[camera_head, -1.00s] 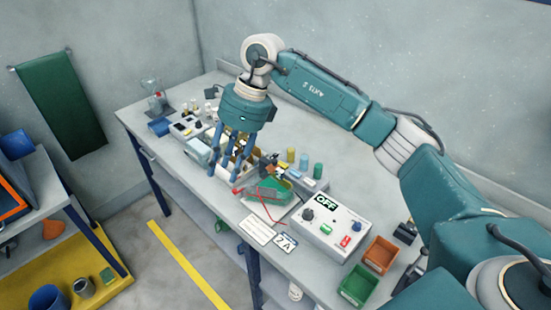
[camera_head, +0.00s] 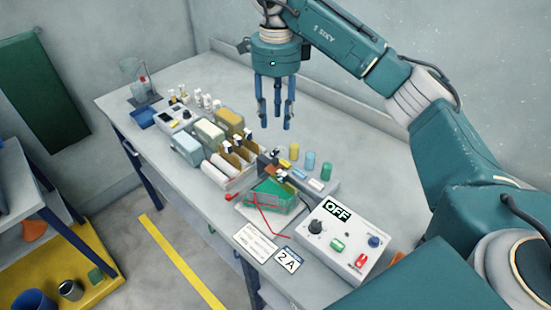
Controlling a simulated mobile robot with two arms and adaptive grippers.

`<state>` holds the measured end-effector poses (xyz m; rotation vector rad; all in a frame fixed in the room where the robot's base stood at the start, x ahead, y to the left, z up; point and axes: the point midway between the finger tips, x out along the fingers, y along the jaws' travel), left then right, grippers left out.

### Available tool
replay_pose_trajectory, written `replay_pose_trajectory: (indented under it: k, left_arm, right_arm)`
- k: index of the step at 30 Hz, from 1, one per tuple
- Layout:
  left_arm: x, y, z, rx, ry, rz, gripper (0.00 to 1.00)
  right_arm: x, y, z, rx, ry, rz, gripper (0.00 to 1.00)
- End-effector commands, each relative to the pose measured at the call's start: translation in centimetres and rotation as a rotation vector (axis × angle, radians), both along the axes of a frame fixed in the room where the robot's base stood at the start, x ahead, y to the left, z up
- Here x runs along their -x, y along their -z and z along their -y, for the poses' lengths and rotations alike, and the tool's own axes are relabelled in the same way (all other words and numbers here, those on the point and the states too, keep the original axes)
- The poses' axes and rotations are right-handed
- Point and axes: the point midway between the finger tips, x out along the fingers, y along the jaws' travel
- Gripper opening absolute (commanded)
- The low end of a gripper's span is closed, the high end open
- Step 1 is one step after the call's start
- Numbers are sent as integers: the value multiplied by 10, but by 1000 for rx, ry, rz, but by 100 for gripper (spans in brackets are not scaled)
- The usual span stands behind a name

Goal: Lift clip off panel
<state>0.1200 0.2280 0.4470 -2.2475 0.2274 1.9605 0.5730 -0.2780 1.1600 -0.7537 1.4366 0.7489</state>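My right gripper (camera_head: 275,118) hangs fingers-down above the back part of the bench, with its fingers apart and nothing visible between them. Several brownish upright panels (camera_head: 232,160) stand in a row on the bench, below and left of the gripper. Small black-and-white clips (camera_head: 238,139) sit at the tops of these panels; the gripper is clear of them. Another small dark clip-like piece (camera_head: 283,177) is near the green tray (camera_head: 269,195); its exact form is too small to tell. My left gripper is not in view.
A control box (camera_head: 340,238) marked OFF stands at the front right, beside a "2 A" card (camera_head: 288,260). Red wire lies around the green tray. Coloured cylinders (camera_head: 309,161) stand behind it. Tanks (camera_head: 188,149) and a glass vessel (camera_head: 140,80) are to the left. The back right bench is clear.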

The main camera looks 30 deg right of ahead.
Motion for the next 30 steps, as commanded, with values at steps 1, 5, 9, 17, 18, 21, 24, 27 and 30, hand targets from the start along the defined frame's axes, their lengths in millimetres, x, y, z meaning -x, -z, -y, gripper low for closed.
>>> replay_pose_trajectory:
  k: [1,5,9,17,18,21,24,27,30]
  left_arm:
    - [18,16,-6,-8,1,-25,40]
    - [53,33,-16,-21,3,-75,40]
    - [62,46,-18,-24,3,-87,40]
    - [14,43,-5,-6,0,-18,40]
    - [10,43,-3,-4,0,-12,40]
    - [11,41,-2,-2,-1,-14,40]
    - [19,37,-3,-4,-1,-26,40]
    - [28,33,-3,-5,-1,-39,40]
    - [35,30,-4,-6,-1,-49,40]
  right_arm:
    - [0,14,0,0,0,0,35]
    - [0,30,0,0,1,0,35]
    - [0,42,0,-1,1,1,35]
    - [1,61,-1,-1,-1,-4,35]
    - [1,67,-1,-2,0,-5,35]
    - [1,86,-1,-3,-1,-6,35]
    - [1,103,0,-1,0,-5,35]
    - [1,121,0,-1,1,-4,35]
    - [1,134,0,-1,1,-3,35]
